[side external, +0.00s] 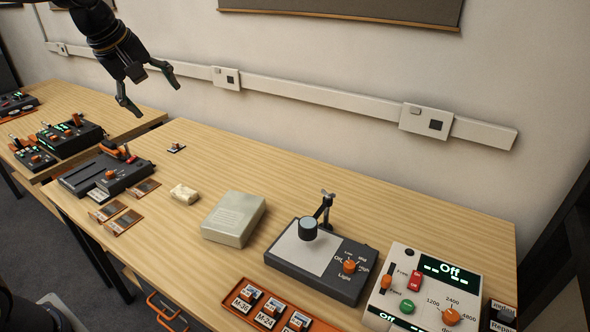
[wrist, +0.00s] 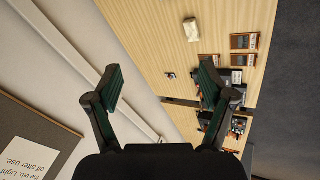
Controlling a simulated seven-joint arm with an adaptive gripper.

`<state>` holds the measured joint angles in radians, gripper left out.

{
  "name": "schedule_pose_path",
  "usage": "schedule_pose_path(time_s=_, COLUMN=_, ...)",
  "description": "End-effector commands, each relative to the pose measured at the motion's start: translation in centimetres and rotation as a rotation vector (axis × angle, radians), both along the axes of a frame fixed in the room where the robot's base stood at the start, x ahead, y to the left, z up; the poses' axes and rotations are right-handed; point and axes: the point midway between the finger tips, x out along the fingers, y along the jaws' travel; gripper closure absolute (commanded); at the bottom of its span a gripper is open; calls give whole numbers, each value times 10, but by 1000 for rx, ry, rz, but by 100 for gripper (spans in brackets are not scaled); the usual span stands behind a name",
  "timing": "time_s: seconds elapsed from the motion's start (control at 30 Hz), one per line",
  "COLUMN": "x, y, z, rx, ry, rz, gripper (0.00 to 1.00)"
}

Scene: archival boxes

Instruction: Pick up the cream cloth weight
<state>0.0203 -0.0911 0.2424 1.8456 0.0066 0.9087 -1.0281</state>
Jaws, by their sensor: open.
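The cream cloth weight (side external: 184,194) is a small pale block lying on the wooden table, left of a larger pale grey-green box. It also shows in the wrist view (wrist: 191,30), near the top, lying on bare wood. My gripper (side external: 149,95) is open and empty, high above the back left of the table and well apart from the weight. In the wrist view its two dark fingers (wrist: 160,88) are spread wide with nothing between them.
The pale box (side external: 234,218) stands right of the weight. Small brown-framed slides (side external: 124,221) lie to its left, near a dark device (side external: 107,174). A microscope-like stand (side external: 318,262) and a white control box (side external: 428,290) are further right. Bare wood lies behind the weight.

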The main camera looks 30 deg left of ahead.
Motion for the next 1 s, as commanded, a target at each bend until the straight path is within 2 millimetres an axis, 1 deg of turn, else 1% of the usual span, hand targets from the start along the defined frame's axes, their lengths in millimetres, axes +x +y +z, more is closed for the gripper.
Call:
schedule_pose_path(time_s=0.03, x=24, y=15, z=-15, rx=-7, ry=35, rz=82, gripper=19)
schedule_pose_path(time_s=0.07, x=37, y=24, z=-24, rx=-10, ry=50, rz=134, gripper=19)
schedule_pose_path(time_s=0.1, x=53, y=35, z=-37, rx=-7, ry=69, rz=195, gripper=19)
schedule_pose_path(time_s=0.17, x=75, y=52, z=-60, rx=6, ry=102, rz=279, gripper=19)
schedule_pose_path(time_s=0.2, x=89, y=63, z=-77, rx=22, ry=125, rz=326, gripper=19)
schedule_pose_path(time_s=0.27, x=105, y=77, z=-104, rx=54, ry=160, rz=380, gripper=19)
schedule_pose_path(time_s=0.3, x=113, y=85, z=-123, rx=80, ry=185, rz=404, gripper=19)
schedule_pose_path(time_s=0.33, x=118, y=91, z=-136, rx=99, ry=204, rz=414, gripper=19)
schedule_pose_path(time_s=0.4, x=125, y=101, z=-167, rx=145, ry=252, rz=421, gripper=19)
schedule_pose_path(time_s=0.5, x=126, y=109, z=-204, rx=192, ry=314, rz=421, gripper=19)
schedule_pose_path(time_s=0.53, x=124, y=111, z=-213, rx=201, ry=331, rz=421, gripper=19)
schedule_pose_path(time_s=0.6, x=120, y=112, z=-229, rx=213, ry=364, rz=420, gripper=19)
schedule_pose_path(time_s=0.77, x=117, y=117, z=-253, rx=217, ry=387, rz=417, gripper=19)
schedule_pose_path(time_s=1.0, x=116, y=139, z=-305, rx=216, ry=387, rz=417, gripper=19)
